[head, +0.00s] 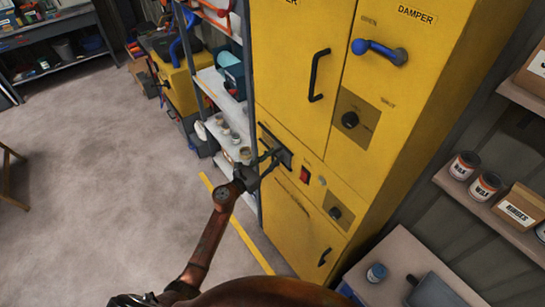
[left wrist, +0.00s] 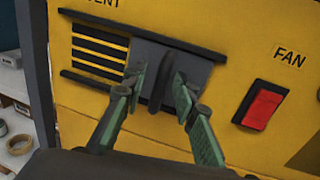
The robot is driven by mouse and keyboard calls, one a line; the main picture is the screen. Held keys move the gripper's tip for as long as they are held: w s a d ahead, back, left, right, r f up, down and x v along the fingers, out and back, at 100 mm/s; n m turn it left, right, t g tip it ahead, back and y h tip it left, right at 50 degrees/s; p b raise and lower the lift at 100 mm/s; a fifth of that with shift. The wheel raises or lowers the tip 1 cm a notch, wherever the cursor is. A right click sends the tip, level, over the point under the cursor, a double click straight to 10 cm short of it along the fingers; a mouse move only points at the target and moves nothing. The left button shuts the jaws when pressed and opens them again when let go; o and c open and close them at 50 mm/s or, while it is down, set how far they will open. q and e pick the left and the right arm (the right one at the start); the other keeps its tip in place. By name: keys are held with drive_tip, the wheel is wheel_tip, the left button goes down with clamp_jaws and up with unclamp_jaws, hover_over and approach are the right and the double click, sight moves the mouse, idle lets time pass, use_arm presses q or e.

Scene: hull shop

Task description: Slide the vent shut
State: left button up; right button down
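The vent (head: 265,137) is in the front of the yellow cabinet. In the left wrist view, its slatted opening (left wrist: 100,47) shows uncovered at the left. A dark grey sliding plate (left wrist: 203,72) covers the right part, between two black rails. A dark upright handle (left wrist: 167,82) stands out from the plate. My left gripper (head: 268,160) is at the vent. In the left wrist view, its green fingers (left wrist: 158,90) are apart, one on each side of the handle, with a visible gap at the left finger. Whether the right finger touches the handle is unclear. My right gripper is not in view.
A red fan switch (left wrist: 263,105) is right of the vent. Above are a black door handle (head: 318,76) and a blue damper lever (head: 378,50). A shelf rack (head: 222,90) with jars stands close at the left. The floor (head: 110,180) at left is clear.

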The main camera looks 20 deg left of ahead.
use_arm(q)
drive_tip(key=shift+c, duration=0.6)
clamp_jaws()
